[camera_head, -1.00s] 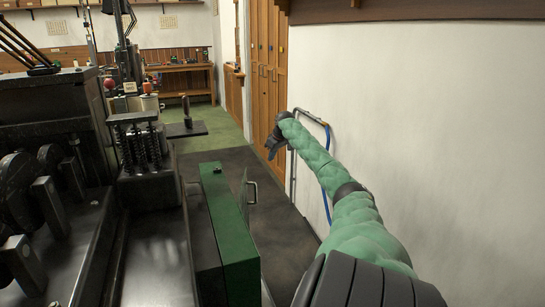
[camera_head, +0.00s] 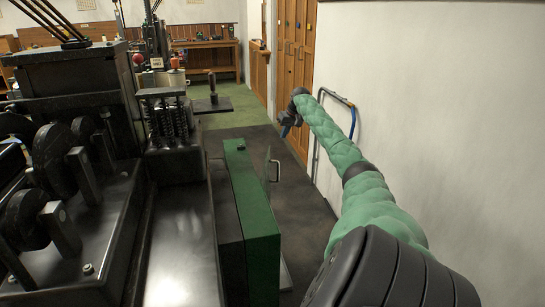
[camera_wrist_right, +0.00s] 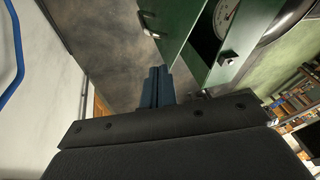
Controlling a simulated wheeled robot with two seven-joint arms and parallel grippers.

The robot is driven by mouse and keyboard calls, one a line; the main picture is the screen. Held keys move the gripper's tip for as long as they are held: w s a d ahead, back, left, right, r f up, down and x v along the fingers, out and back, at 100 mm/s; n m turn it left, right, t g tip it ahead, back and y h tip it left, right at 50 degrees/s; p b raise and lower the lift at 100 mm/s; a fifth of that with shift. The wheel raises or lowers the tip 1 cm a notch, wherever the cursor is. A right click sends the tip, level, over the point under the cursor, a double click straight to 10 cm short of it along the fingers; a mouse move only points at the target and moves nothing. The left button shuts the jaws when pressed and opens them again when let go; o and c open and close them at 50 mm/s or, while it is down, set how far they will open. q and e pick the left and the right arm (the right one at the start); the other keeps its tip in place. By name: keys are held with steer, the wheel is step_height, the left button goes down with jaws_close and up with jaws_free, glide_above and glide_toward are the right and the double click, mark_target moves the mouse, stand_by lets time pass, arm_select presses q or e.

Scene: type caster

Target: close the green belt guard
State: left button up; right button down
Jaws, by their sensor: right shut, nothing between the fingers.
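The green belt guard (camera_head: 257,210) is a tall narrow green box on the right side of the black machine in the head view. A thin panel with a metal handle (camera_head: 275,171) stands out from its right side, so the guard looks open. In the right wrist view, green guard panels (camera_wrist_right: 205,32) fill the top, with a dark gap between them. My right gripper (camera_head: 285,131) is beyond and to the right of the guard, near the wall. Its fingers show in the wrist view (camera_wrist_right: 157,84), shut, empty and apart from the panels. My left gripper is out of view.
The black machine (camera_head: 80,95) with round wheels fills the left. A white wall (camera_head: 430,90) with a pipe and blue hose (camera_head: 353,118) bounds the right. Dark floor (camera_head: 305,190) lies clear between guard and wall. Wooden lockers (camera_head: 293,65) stand behind.

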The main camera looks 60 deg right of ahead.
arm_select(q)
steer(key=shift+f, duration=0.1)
arm_select(e)
steer(key=w+a+f+m+g, duration=0.1)
steer(key=f+m, duration=0.5)
steer(key=m, duration=0.6)
steer(key=w+a+f+m+y, duration=0.1)
steer(key=w+a+f+m, duration=0.1)
steer(key=f+m, duration=0.5)
steer(key=shift+w+a+m+g, duration=0.4)
steer(key=shift+a+m, duration=0.25)
steer(key=shift+m, duration=2.05)
steer(key=shift+w, duration=0.15)
